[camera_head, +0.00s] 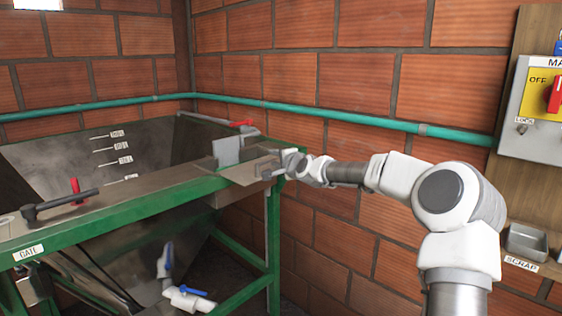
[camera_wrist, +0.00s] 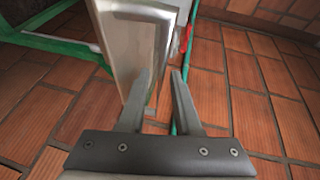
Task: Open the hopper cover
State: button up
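A metal hopper (camera_head: 60,165) with marked sloping inner walls stands at the left in the head view. A small grey upright plate (camera_head: 226,152) stands at the right end of its top; I cannot tell whether this is the hopper cover. My gripper (camera_head: 268,170) is just right of the plate, above the frame's end. In the wrist view, a pale metal panel with a raised rim (camera_wrist: 138,45) stands close ahead, partly behind the left finger. My gripper (camera_wrist: 161,74) is open, with a narrow gap between its fingertips. Contact with the panel cannot be told.
A green frame (camera_head: 130,217) carries the hopper. A teal pipe (camera_head: 350,119) runs along the brick wall. A red-handled valve (camera_head: 241,123) is behind the plate. A dark lever (camera_head: 60,203) lies at the left. A control box (camera_head: 535,110) hangs at the right.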

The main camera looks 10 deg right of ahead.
jog(key=v, duration=1.7)
jog(key=shift+r+p, duration=0.2)
jog(key=shift+p, duration=0.2)
jog(key=shift+s, duration=0.1)
